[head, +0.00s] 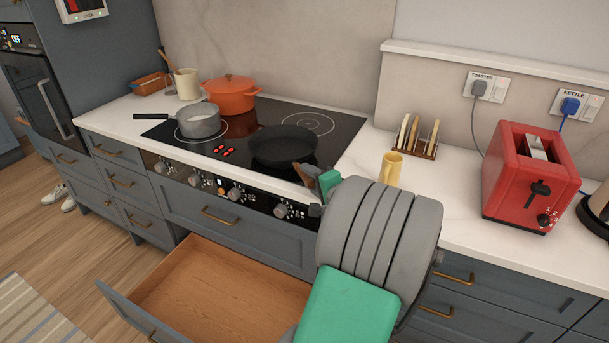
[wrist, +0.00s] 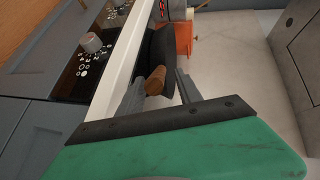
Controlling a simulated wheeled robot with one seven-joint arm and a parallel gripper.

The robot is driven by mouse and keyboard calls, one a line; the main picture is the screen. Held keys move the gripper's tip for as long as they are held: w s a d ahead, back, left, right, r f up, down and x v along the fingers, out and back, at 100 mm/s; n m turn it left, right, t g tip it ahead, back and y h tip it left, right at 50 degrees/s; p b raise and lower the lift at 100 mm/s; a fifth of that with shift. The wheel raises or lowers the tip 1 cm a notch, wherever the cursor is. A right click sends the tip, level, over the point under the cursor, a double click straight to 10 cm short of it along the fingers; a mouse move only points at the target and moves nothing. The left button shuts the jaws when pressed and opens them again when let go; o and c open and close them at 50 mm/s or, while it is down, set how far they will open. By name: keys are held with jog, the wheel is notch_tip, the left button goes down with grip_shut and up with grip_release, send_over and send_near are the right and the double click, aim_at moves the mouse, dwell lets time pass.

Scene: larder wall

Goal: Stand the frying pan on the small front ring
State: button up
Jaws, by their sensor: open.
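The black frying pan (head: 284,147) sits flat at the front right of the black hob (head: 345,131). Its wooden handle (head: 302,174) points to the front edge. A saucepan (head: 198,121) with pale contents stands on the front left ring (head: 180,135), whose outline shows around it. No ring outline shows around the frying pan; what lies under it is hidden. My gripper (head: 322,182) is at the handle end. In the wrist view, my open gripper (wrist: 161,83) has the wooden handle (wrist: 155,80) between its fingers, with the dark pan (wrist: 148,50) beyond.
An orange pot (head: 231,97) stands at the back left; the back right ring (head: 307,123) is bare. Red marks (head: 224,151) glow on the hob. A yellow mug (head: 391,169), toast rack (head: 417,142) and red toaster (head: 528,178) stand right. A drawer (head: 215,290) hangs open below.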

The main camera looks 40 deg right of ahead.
jog(key=v, duration=0.8)
jog(key=w+a+f+n+g+y, duration=0.2)
jog(key=a+f+n, duration=0.15)
jog(key=a, duration=0.35)
jog(key=w+a+f+n+g+y, duration=0.2)
jog(key=w+a+n, duration=0.15)
jog(key=a, duration=0.35)
jog(key=w+a+f+n+g+y, duration=0.1)
jog(key=a+f+n+g+y, duration=0.1)
jog(key=a+n, duration=0.35)
jog(key=s+a+n+g+h, duration=0.1)
jog(key=s+a+n+g, duration=0.2)
jog(key=s+a, duration=0.2)
jog(key=s+a+f+n+g+h, duration=0.1)
jog(key=s+a+n+g, duration=0.2)
jog(key=a, duration=0.8)
jog(key=shift+s+n, duration=0.55)
jog(key=shift+s, duration=0.65)
jog(key=shift+f, duration=0.1)
jog(key=shift+c, duration=1)
